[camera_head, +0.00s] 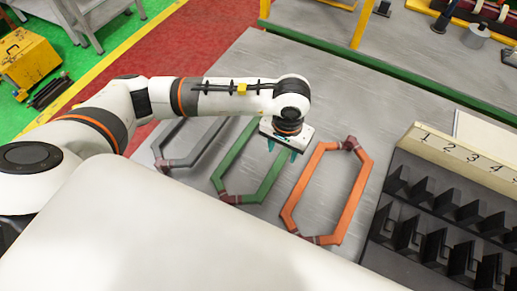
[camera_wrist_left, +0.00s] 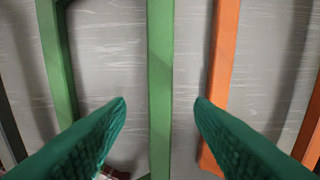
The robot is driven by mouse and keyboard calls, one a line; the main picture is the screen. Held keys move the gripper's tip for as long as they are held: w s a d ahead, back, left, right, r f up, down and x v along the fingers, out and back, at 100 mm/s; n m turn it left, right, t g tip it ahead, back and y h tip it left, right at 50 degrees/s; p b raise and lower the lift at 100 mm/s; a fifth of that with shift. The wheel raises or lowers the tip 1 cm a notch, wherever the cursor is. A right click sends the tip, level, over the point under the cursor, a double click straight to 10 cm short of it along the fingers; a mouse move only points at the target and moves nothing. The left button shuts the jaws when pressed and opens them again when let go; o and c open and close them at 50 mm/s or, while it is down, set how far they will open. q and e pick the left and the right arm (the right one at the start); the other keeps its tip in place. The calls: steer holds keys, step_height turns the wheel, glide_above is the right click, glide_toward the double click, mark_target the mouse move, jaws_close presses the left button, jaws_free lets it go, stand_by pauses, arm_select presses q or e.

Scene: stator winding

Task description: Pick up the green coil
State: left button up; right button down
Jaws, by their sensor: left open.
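The green coil (camera_head: 232,157) lies flat on the grey metal table, between a grey coil and an orange coil. My left arm crosses above it in the head view and hides its far end. My left gripper (camera_head: 283,150) is above the coil's right side. In the left wrist view the two green fingers (camera_wrist_left: 160,103) are open and empty. One long bar of the green coil (camera_wrist_left: 160,85) runs between the fingertips. The coil's other bar (camera_wrist_left: 57,60) is at the left. The right gripper is not in view.
The orange coil (camera_head: 296,188) lies close to the right of the green one, and the grey coil (camera_head: 180,161) to the left. A black slotted rack (camera_head: 425,215) with a numbered strip (camera_head: 455,153) stands at the right. The table is clear behind the coils.

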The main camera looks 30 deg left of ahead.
mark_target(281, 161)
arm_select(q)
steer(key=shift+f, duration=0.35)
steer(key=shift+f+p, duration=0.25)
steer(key=shift+p, duration=0.1)
steer(key=f, duration=0.1)
steer(key=f+p, duration=0.2)
steer(key=shift+s+f, duration=0.3)
steer(key=shift+f, duration=0.6)
steer(key=shift+w, duration=0.1)
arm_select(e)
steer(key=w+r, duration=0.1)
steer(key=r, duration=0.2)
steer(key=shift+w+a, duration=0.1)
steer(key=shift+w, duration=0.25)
arm_select(q)
jaws_close()
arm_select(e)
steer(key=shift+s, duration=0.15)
